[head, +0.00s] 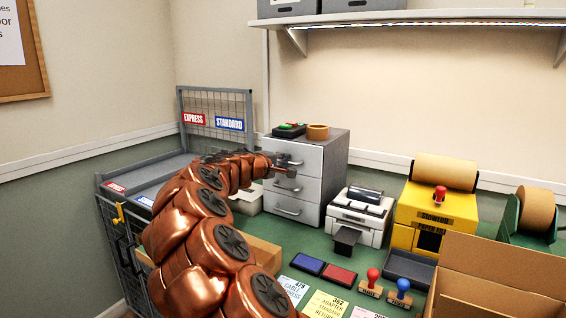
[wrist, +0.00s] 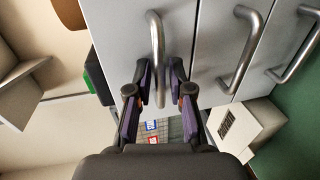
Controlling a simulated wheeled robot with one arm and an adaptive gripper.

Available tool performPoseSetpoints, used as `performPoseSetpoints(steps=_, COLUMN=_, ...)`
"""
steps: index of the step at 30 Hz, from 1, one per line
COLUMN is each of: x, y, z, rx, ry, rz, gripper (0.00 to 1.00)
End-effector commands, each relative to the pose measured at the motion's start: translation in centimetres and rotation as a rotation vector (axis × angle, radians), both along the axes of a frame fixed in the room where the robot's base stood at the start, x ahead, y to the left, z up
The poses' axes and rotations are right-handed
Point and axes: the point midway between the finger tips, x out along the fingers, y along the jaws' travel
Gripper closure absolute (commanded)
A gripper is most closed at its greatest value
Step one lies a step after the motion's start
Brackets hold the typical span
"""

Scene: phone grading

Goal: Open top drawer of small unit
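The small drawer unit (head: 333,170) stands on the green worktop against the back wall, with three grey drawers stacked in it. Its drawers look closed. My gripper (head: 287,171) is at the front of the unit, near the upper drawers. In the wrist view, which is turned sideways, the top drawer (wrist: 118,30) is at the left, and its curved metal handle (wrist: 155,30) runs down between my fingers. My gripper (wrist: 161,82) is open, one finger on each side of the handle, with a visible gap at least on the right. Contact with the left finger is unclear.
A round wooden item (head: 318,131) and a green-and-red item (head: 289,130) lie on top of the unit. A white printer (head: 362,215) stands close to its right. A wire cage trolley (head: 215,105) is at the left. The middle drawer's handle (wrist: 243,50) is beside my right finger.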

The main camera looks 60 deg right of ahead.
Motion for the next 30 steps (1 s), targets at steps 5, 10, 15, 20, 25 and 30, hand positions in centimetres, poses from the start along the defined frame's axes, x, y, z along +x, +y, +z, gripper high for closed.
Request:
performPoseSetpoints(steps=5, x=0.0, y=-0.08, z=-0.04, rx=0.0, ry=0.0, rz=0.0, gripper=0.79)
performPoseSetpoints(steps=10, x=0.01, y=-0.07, z=-0.02, rx=0.0, ry=-0.001, rz=0.0, gripper=0.88)
performPoseSetpoints(steps=15, x=0.02, y=-0.06, z=-0.02, rx=0.0, ry=-0.001, rz=0.0, gripper=1.0)
performPoseSetpoints(steps=20, x=0.02, y=-0.05, z=-0.03, rx=0.0, ry=-0.001, rz=0.0, gripper=1.0)
performPoseSetpoints(steps=25, x=0.03, y=-0.04, z=-0.03, rx=0.0, ry=-0.001, rz=0.0, gripper=1.0)
performPoseSetpoints(steps=30, x=0.03, y=-0.05, z=-0.04, rx=0.0, ry=-0.001, rz=0.0, gripper=1.0)
